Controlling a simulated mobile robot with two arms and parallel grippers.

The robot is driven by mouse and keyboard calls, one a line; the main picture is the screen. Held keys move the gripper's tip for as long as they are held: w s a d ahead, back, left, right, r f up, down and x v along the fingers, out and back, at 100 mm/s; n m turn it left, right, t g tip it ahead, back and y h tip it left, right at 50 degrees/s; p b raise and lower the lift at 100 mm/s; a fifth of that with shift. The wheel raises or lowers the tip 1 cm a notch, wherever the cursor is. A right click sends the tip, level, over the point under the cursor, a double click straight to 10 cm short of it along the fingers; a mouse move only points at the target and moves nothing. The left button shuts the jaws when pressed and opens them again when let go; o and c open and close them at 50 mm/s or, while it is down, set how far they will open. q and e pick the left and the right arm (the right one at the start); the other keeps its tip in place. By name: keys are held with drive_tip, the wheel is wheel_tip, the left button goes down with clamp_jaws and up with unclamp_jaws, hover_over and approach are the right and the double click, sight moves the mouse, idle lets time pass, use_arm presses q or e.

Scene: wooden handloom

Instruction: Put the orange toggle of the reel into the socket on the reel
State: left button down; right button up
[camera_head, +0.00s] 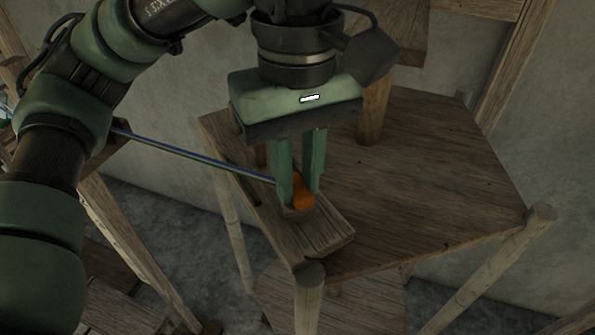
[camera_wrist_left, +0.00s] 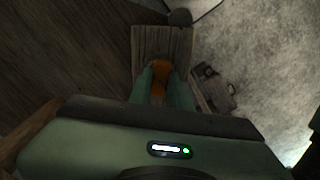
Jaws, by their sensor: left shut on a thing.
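My left gripper (camera_head: 299,197) points down with its two green fingers shut on the orange toggle (camera_head: 302,190). The toggle sits low between the fingertips, just above or at a wooden block (camera_head: 326,240) on the edge of the wooden stand; I cannot tell whether it touches. The left wrist view also shows the orange toggle (camera_wrist_left: 161,68) between the fingers, over the plank-like block (camera_wrist_left: 160,42). A blue-grey cord (camera_head: 200,160) runs from the toggle area to the left. The socket is not clearly visible, hidden around the fingertips. My right gripper is not in view.
The wooden stand top (camera_head: 440,180) is bare to the right of the gripper. Round posts (camera_head: 309,290) rise at its corners, one close in front of the block. An upright wooden beam (camera_head: 374,110) stands behind the gripper. A grey wall is behind.

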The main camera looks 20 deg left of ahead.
use_arm(q)
drive_tip(key=c, duration=1.2)
unclamp_jaws()
drive_tip(key=shift+c, duration=0.2)
drive_tip(key=shift+o, duration=0.4)
drive_tip(key=o, duration=0.4)
drive_tip(key=shift+r, duration=0.1)
wheel_tip(320, 180, up, 7)
drive_tip(key=p, duration=0.6)
